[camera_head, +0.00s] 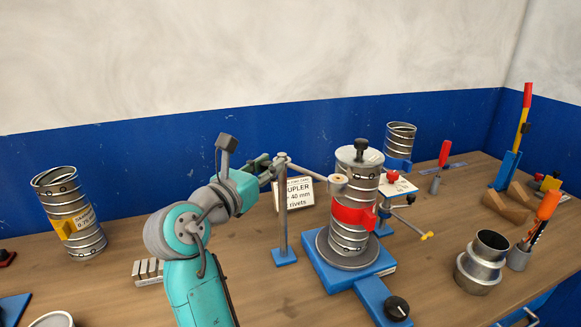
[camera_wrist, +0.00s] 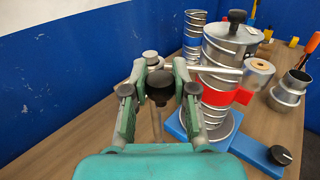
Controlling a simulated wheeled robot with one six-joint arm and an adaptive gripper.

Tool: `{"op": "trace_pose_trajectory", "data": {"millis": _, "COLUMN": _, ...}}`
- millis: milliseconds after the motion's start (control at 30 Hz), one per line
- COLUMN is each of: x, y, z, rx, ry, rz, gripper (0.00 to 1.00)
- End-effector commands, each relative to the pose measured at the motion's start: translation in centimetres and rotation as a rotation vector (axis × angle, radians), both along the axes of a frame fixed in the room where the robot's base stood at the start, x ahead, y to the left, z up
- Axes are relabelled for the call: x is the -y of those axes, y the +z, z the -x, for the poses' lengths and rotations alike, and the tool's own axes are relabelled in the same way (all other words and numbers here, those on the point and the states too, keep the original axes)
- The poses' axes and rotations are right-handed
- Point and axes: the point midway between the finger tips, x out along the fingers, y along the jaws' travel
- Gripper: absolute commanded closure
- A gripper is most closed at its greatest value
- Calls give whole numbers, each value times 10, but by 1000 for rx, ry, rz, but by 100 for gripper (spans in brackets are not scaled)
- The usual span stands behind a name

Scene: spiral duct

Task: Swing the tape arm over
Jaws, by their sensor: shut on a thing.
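The tape arm (camera_head: 307,170) is a thin grey bar on a slim grey post (camera_head: 283,215) with a blue base. It reaches right to a tape roll (camera_head: 338,182), close beside the upright spiral duct (camera_head: 352,200); I cannot tell whether they touch. The duct carries a red band and a lid with a dark knob. My gripper (camera_head: 270,168) is at the post top, left of the duct. In the wrist view my fingers (camera_wrist: 160,75) are shut about a dark round knob (camera_wrist: 160,88), seemingly the tape arm's handle. The contact is partly hidden.
The duct stands on a round plate on a blue stand with a black dial (camera_head: 397,308). A sign (camera_head: 294,193) stands behind the post. A metal coupler (camera_head: 480,262) and tools are at right. Another duct (camera_head: 70,213) is at left. Bare table lies in front of the post.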

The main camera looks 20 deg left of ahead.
Motion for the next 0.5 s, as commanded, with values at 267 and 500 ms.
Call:
{"op": "trace_pose_trajectory", "data": {"millis": 267, "x": -11, "y": -2, "z": 1, "rx": -1, "ry": -109, "rz": 1, "gripper": 100}}
{"op": "trace_pose_trajectory", "data": {"millis": 500, "x": -10, "y": -2, "z": 1, "rx": -1, "ry": -115, "rz": 1, "gripper": 100}}
